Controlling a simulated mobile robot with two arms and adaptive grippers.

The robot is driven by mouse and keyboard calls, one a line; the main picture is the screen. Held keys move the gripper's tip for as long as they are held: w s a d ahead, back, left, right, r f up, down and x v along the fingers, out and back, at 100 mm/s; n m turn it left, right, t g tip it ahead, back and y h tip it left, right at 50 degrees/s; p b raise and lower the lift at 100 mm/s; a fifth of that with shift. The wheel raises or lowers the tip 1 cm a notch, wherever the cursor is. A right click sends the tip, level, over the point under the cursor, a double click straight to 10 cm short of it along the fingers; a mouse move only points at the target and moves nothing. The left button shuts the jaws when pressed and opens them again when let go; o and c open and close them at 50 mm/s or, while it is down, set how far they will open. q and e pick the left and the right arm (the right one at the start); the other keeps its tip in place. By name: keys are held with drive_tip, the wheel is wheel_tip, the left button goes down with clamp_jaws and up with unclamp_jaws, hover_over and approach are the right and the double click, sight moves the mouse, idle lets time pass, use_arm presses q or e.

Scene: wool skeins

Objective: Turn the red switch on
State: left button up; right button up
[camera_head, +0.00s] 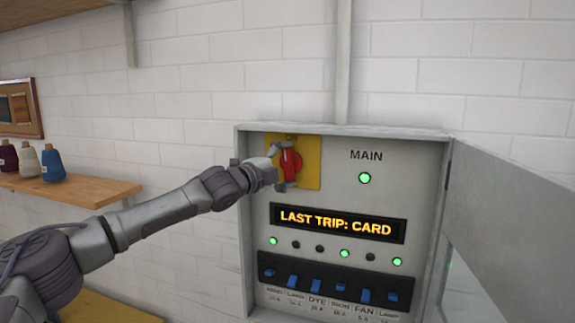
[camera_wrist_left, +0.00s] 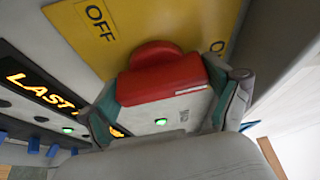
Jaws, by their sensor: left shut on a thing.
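The red switch (camera_head: 290,161) is a rotary handle on a yellow plate (camera_head: 311,171) at the upper left of the open grey panel box. Its handle stands roughly upright below the ON label at the plate's top. My left gripper (camera_head: 280,168) is shut on the red switch, one finger near its top and one near its bottom. In the left wrist view the red switch (camera_wrist_left: 162,80) lies between the two fingers, and the OFF label (camera_wrist_left: 97,20) shows on the yellow plate. The MAIN light (camera_head: 364,178) glows green. My right gripper is out of view.
The display (camera_head: 337,223) reads LAST TRIP: CARD. Several lights and blue breaker switches (camera_head: 316,284) lie below it. The box door (camera_head: 510,210) hangs open at the right. A wooden shelf (camera_head: 85,187) with yarn cones is at the left.

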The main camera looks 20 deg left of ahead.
use_arm(q)
drive_tip(key=shift+m, duration=0.8)
drive_tip(key=o, duration=0.8)
drive_tip(key=shift+o, duration=0.3)
drive_tip(key=shift+d, duration=0.1)
drive_tip(key=shift+s+a+f+g, duration=0.15)
drive_tip(key=shift+s+a+g, duration=0.15)
drive_tip(key=shift+s, duration=0.2)
drive_tip(key=v, duration=1.1)
drive_tip(key=shift+d, duration=0.15)
